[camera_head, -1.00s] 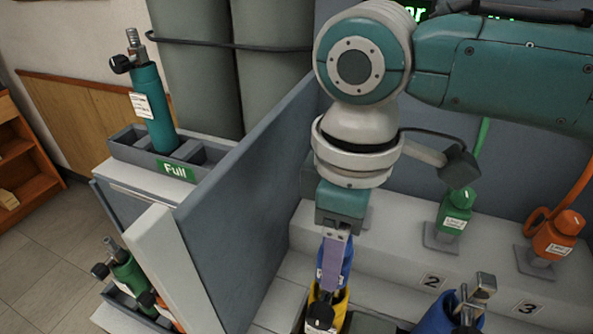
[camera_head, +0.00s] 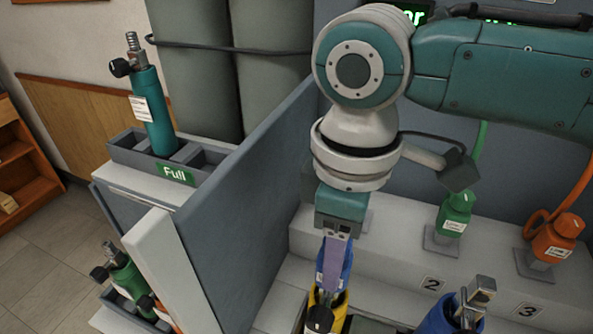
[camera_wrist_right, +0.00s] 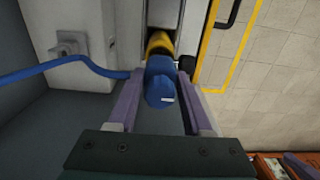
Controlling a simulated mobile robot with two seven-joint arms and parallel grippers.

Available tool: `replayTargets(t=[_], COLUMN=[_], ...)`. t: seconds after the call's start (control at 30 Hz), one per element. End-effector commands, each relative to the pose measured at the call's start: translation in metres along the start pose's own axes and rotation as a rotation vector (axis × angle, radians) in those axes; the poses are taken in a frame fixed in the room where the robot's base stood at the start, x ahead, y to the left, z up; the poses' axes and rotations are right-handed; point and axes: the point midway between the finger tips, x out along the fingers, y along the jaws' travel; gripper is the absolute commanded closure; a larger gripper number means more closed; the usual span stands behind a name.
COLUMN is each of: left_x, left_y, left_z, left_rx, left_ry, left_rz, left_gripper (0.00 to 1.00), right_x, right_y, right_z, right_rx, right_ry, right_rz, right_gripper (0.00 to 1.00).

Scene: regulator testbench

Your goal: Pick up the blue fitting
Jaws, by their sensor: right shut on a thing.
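The blue fitting (camera_head: 347,262) is at the lower middle of the head view, partly hidden behind a purple finger of my right gripper (camera_head: 331,288). My right gripper is shut on it, pointing down. In the right wrist view, the fitting (camera_wrist_right: 160,88) shows its round blue end between the two purple fingers (camera_wrist_right: 158,80). A yellow body (camera_wrist_right: 160,43) is right against the fitting's far end; it also shows below it in the head view (camera_head: 338,308). A blue hose (camera_wrist_right: 65,64) comes in from the left toward the fitting. My left gripper is not in view.
A grey partition (camera_head: 235,215) stands left of my right gripper. A green fitting (camera_head: 454,215) and an orange fitting (camera_head: 556,240) stand on the bench ledge to the right. A blue cylinder (camera_head: 440,318) with a metal valve is near. A teal cylinder (camera_head: 153,110) stands in the "Full" rack.

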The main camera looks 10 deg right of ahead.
Motion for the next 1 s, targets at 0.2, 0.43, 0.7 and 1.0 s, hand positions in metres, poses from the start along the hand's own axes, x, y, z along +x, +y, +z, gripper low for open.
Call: replayTargets(t=[0.2,0.43,0.7,1.0], left_x=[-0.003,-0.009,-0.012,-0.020], left_y=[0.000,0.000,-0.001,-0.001], left_z=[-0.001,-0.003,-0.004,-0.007], left_rx=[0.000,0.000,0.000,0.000], left_ry=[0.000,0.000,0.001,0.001], left_rz=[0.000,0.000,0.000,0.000], left_gripper=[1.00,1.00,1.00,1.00], right_x=[-0.017,-0.066,-0.144,-0.196], right_y=[0.001,0.001,0.001,0.001], right_z=[-0.001,-0.001,-0.002,0.000], right_rx=[0.001,-0.002,-0.002,0.000], right_ry=[0.004,0.007,0.007,0.002], right_rz=[0.001,0.004,0.004,0.003], right_gripper=[1.00,1.00,1.00,1.00])
